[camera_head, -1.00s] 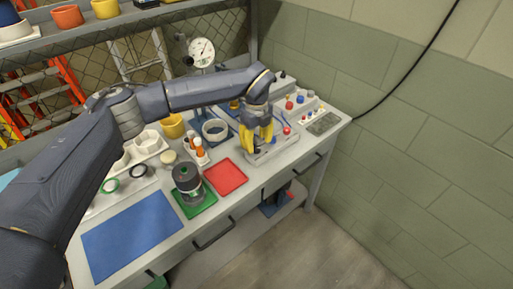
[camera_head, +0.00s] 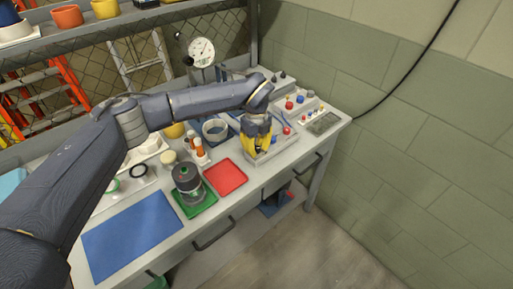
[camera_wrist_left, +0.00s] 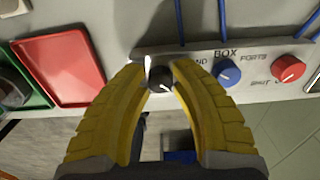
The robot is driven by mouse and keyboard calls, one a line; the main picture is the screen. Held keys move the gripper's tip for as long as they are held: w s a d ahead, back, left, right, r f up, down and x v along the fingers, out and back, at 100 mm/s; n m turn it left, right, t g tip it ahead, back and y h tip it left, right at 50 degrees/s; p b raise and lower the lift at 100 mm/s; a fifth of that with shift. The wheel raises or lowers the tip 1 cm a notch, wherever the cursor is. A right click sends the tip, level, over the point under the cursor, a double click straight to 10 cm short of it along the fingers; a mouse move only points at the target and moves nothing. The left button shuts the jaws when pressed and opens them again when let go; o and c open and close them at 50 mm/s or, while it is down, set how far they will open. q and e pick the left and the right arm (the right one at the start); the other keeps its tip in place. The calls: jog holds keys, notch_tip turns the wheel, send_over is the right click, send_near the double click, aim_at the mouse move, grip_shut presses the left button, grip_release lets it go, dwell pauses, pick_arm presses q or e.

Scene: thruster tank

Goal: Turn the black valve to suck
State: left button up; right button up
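The black valve (camera_wrist_left: 160,80) is a small round knob with a white pointer mark, on the front of a pale panel lettered BOX. In the left wrist view it sits between the two yellow fingertips of my left gripper (camera_wrist_left: 160,68). The fingers flank it closely on both sides and appear shut on it. In the head view my left gripper (camera_head: 257,145) points down at the panel (camera_head: 287,140) and hides the black valve. My right gripper is in neither view.
A blue knob (camera_wrist_left: 227,73) and a red knob (camera_wrist_left: 287,69) sit along the same panel. A red tray (camera_head: 225,177) and a green tray (camera_head: 203,205) with a dark canister (camera_head: 187,179) lie left of the gripper. A pressure gauge (camera_head: 201,50) stands behind.

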pick_arm(q)
grip_shut()
jog(key=m, duration=0.8)
jog(key=shift+m, duration=0.3)
jog(key=m, duration=0.9)
jog(key=shift+m, duration=0.3)
dwell(0.4)
